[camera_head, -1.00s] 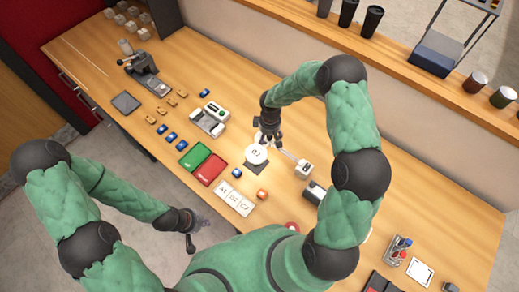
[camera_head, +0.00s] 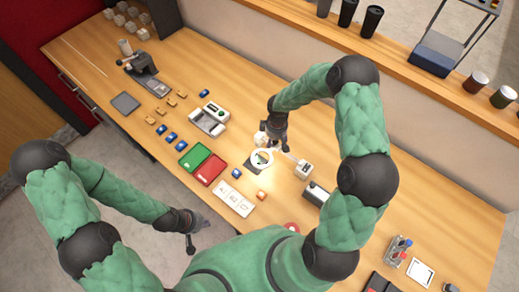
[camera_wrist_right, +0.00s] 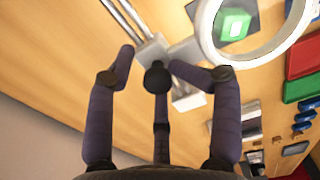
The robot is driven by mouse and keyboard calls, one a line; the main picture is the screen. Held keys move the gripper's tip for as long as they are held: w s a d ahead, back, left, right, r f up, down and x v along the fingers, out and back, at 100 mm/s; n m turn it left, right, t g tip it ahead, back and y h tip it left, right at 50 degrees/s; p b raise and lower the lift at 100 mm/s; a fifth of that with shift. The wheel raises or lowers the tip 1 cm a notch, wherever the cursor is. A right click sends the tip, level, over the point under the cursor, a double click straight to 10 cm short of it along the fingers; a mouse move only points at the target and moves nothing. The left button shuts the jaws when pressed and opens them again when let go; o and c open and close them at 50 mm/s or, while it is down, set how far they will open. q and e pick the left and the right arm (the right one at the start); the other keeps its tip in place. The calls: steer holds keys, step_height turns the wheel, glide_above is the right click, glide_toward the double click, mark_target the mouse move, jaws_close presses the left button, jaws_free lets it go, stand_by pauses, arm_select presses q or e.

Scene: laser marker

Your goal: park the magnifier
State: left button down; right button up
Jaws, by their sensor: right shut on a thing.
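The magnifier (camera_head: 272,161) is a white ring lens on a jointed metal arm that runs to a white base block (camera_head: 304,169). The ring also shows large in the right wrist view (camera_wrist_right: 205,38), with a green block (camera_wrist_right: 234,24) visible through or behind it. The ring overlaps the dark square mat (camera_head: 249,170) in the head view. My right gripper (camera_head: 270,137) is shut on the magnifier beside the ring; in the wrist view its fingers (camera_wrist_right: 160,70) surround the grey bracket. My left gripper (camera_head: 196,232) is open and empty, off the table's front edge.
Green (camera_head: 195,155) and red (camera_head: 210,170) trays lie left of the magnifier.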

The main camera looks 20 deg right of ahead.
steer(key=shift+s+d+r, duration=0.25)
steer(key=shift+s+d, duration=0.75)
steer(key=shift+s, duration=0.05)
steer(key=shift+s+d+b, duration=0.25)
steer(key=shift+s+b, duration=0.05)
steer(key=shift+s, duration=0.45)
steer(key=shift+c, duration=0.5)
steer(key=shift+o, duration=0.2)
steer(key=shift+s+d+f, duration=0.1)
steer(key=shift+s+d, duration=0.4)
steer(key=shift+s, duration=0.35)
steer(key=shift+s+d+f, duration=0.1)
steer(key=shift+s+d, duration=0.35)
steer(key=shift+s, duration=0.4)
steer(key=o, duration=0.4)
steer(key=shift+w, duration=0.15)
step_height(320, 180, up, 7)
steer(key=p, duration=0.4)
